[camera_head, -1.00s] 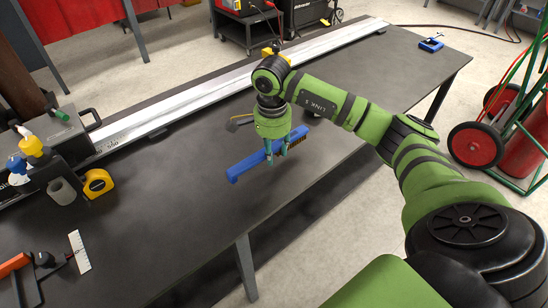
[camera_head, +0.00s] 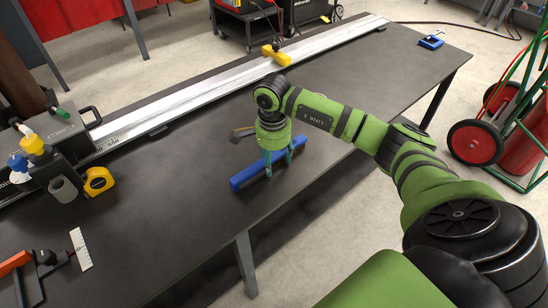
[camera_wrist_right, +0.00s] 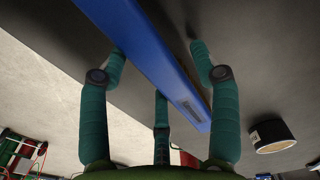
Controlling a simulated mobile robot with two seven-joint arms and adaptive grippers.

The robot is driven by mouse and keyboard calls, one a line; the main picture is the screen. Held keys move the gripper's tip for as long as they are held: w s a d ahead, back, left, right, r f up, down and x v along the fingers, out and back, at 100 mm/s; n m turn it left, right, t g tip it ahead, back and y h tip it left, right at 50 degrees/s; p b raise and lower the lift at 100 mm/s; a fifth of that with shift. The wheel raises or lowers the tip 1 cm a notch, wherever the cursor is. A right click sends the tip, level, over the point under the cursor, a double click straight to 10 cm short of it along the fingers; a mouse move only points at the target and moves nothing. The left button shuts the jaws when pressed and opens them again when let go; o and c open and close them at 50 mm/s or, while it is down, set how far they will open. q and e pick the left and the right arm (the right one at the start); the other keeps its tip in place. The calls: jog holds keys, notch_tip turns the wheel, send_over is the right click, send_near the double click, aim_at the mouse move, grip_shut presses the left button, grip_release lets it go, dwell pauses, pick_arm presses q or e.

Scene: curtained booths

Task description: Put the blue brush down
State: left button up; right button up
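The blue brush (camera_head: 244,178) lies along the dark workbench (camera_head: 190,215), near its front edge, bristle side down. It seems to rest on the top. My right gripper (camera_head: 279,168) is over the brush, with its teal fingers on either side. In the right wrist view the brush (camera_wrist_right: 150,55) runs diagonally between the spread fingers (camera_wrist_right: 157,55). A gap shows between the brush and the right-hand finger; the left-hand fingertip is close to its other edge. The gripper looks open. My left gripper is not in view.
A hammer-like tool (camera_head: 243,132) lies just behind the brush. A long metal rail (camera_head: 215,84) runs along the back. A yellow tape measure (camera_head: 97,181) and bottles stand at left. A blue tool (camera_head: 431,42) lies at the far right. The bench between is clear.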

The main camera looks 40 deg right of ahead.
aim_at(274, 159)
jog(key=shift+r, duration=0.5)
notch_tip(274, 159, up, 11)
jog(key=b, duration=0.1)
jog(key=shift+a+r, duration=0.15)
jog(key=shift+s, duration=0.15)
